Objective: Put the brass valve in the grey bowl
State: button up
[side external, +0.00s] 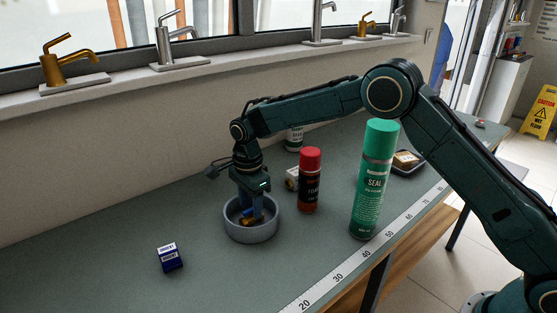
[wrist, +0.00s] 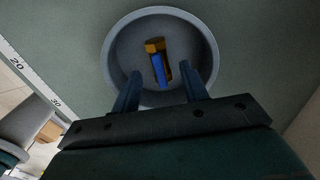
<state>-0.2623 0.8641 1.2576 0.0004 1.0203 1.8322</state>
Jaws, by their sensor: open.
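The grey bowl (side external: 251,231) stands on the green bench top, and it also shows in the wrist view (wrist: 117,50). The brass valve, with a blue handle, lies inside the bowl; its brass end (wrist: 154,45) and blue part (wrist: 158,70) show in the wrist view. In the side view the valve (side external: 246,221) is partly hidden by the bowl wall and my gripper. My gripper (side external: 250,208) points down over the bowl. In the wrist view my gripper's fingers (wrist: 163,83) are open, spread to either side of the valve's near end, with a gap at each side.
A red can (side external: 310,182) and a tall green can (side external: 373,185) stand right of the bowl. A white container (side external: 293,140) and a dark tray (side external: 408,168) are farther back. A measuring strip (side external: 340,277) runs along the front edge.

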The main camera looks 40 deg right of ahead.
aim_at(251, 209)
notch_tip(251, 209, up, 10)
dwell(0.5)
dwell(0.5)
jog(key=s+d+r+n+t, duration=0.1)
jog(key=s+d+r+n, duration=0.4)
jog(key=s+r, duration=0.3)
jog(key=s+d+r+n+t, duration=0.2)
jog(key=s+d+r+n, duration=0.25)
jog(key=s+r, duration=0.4)
jog(key=s+d+f+n+t, duration=0.1)
jog(key=s+f+n, duration=0.1)
jog(key=s, duration=0.5)
jog(key=s+d+f+n, duration=0.1)
jog(key=s+d+n, duration=0.1)
jog(key=s, duration=0.5)
jog(key=s+d+f+n+t, duration=0.1)
jog(key=s+d+f+n, duration=0.1)
jog(key=s+n, duration=0.2)
jog(key=s, duration=0.3)
jog(key=shift+s+d+f+t, duration=0.25)
jog(key=shift+s+f+t, duration=0.05)
jog(key=shift+s+f, duration=0.05)
